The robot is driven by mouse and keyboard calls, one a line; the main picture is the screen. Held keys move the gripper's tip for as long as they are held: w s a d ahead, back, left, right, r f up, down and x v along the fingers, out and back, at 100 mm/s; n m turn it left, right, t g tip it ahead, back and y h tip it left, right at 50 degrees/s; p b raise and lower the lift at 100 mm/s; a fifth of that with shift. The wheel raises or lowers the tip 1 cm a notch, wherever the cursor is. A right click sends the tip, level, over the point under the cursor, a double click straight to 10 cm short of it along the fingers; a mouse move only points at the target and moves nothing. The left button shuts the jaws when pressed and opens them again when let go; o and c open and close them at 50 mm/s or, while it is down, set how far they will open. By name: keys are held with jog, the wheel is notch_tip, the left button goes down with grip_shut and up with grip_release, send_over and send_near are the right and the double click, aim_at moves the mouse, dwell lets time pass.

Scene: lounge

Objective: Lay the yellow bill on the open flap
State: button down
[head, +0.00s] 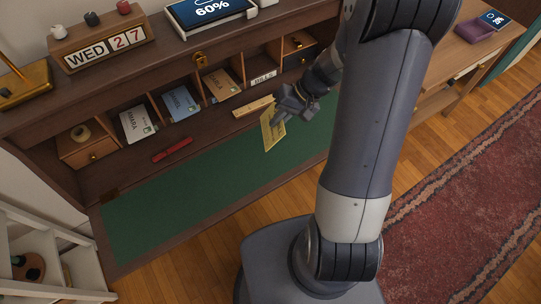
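The yellow bill (272,131) is a flat yellow paper, held upright and tilted in the head view. My gripper (283,113) is shut on its upper right part, and the fingers hide that edge. The bill's lower end is over the green surface of the open flap (190,205). I cannot tell whether its lower edge touches the flap. The flap is folded down from the dark wooden desk, and its green area is bare to the left of the bill. My arm covers the flap's right end.
Behind the flap, the desk's slots hold envelopes marked Jamada (137,124), School (181,104) and Cuba (221,84). A red stick-like object (172,150) and a wooden ruler-like strip (252,107) lie near the flap's back. A white shelf (50,250) stands at lower left.

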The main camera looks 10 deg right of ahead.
aim_at(279, 152)
jog(key=shift+s+f+m+t+y+b, duration=0.15)
jog(key=shift+s+f+y+b, duration=0.1)
jog(key=shift+f+y+b, duration=0.2)
jog(key=shift+s+f+m+t+y+b, duration=0.15)
jog(key=shift+s+f+y+b, duration=0.05)
jog(key=shift+f+y+b, duration=0.2)
jog(key=shift+s+a+f+m+y+b, duration=0.15)
jog(key=shift+m+y+b, duration=0.15)
jog(key=shift+y+b, duration=0.3)
jog(key=shift+t+y+b, duration=0.45)
jog(key=shift+t+b, duration=0.1)
jog(key=shift+t, duration=0.05)
jog(key=shift+d+r+m+t+y+b, duration=0.2)
jog(key=shift+r+m+t+y+b, duration=0.3)
jog(key=shift+m+t, duration=0.2)
notch_tip(279, 152, down, 10)
jog(key=b, duration=0.7)
jog(key=c, duration=2.1)
grip_release()
jog(key=shift+o, duration=1.4)
